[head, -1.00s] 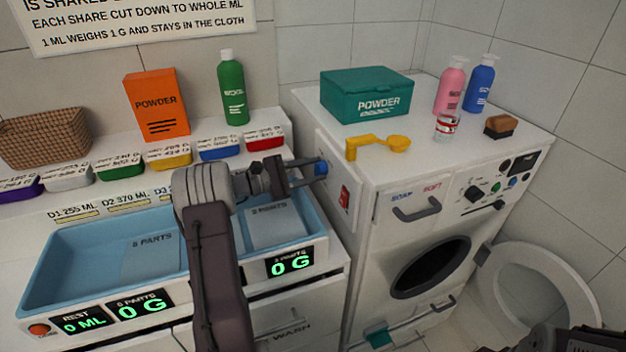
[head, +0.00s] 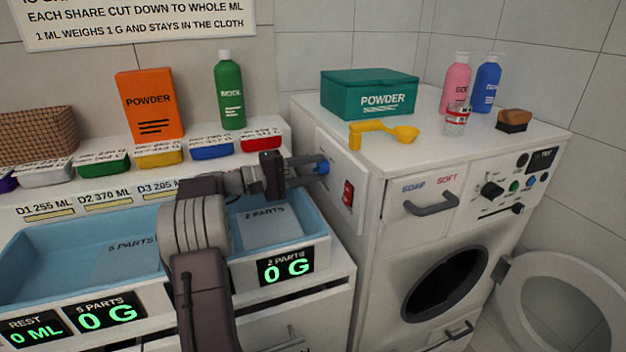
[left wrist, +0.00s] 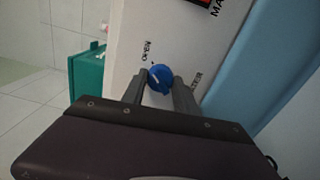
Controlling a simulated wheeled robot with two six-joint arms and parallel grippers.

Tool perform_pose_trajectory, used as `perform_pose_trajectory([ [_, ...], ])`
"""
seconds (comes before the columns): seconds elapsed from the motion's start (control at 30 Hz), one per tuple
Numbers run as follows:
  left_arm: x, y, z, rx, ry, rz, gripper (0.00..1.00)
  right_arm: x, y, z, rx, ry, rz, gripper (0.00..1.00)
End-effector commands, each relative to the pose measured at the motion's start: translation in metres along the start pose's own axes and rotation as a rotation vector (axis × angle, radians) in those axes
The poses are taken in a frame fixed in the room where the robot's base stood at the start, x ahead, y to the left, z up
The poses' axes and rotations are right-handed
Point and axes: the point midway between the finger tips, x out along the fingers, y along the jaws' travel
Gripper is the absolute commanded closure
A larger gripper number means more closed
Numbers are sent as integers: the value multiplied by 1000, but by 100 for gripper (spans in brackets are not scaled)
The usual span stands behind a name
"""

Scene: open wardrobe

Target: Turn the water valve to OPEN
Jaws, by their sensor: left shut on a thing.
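The water valve is a blue round knob (head: 322,167) on the left side wall of the washing machine. In the left wrist view the blue knob (left wrist: 160,78) has a pale pointer line and sits between the words OPEN, at upper left, and another label at lower right that is partly hidden. My left gripper (head: 316,170) is shut on the knob, with one finger on each side of it, as the left wrist view (left wrist: 160,86) shows. My right gripper does not show in the head view.
A red switch (head: 347,193) is on the same side panel, just below the knob. The blue basin (head: 60,240) lies under my left arm. A yellow scoop (head: 385,133) and a teal powder box (head: 370,92) stand on the machine top. The round door (head: 560,300) hangs open at right.

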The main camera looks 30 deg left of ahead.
Motion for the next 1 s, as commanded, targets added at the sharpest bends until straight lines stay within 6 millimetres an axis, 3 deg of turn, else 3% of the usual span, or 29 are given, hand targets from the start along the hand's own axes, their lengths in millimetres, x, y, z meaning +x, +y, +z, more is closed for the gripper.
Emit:
perform_pose_trajectory([
  [0.2, 0, -3, 0, 62, -2, -3, 100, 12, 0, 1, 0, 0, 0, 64],
  [0.77, 0, -2, 0, 85, -2, -3, 100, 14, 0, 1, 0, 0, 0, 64],
  [0.8, 0, -1, 0, 84, -2, -3, 54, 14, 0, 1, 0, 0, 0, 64],
  [0.83, 0, -1, 0, 84, -2, -3, 45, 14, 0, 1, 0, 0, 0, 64],
  [1.0, 0, -1, 0, 84, -2, -3, 43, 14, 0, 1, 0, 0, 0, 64],
])
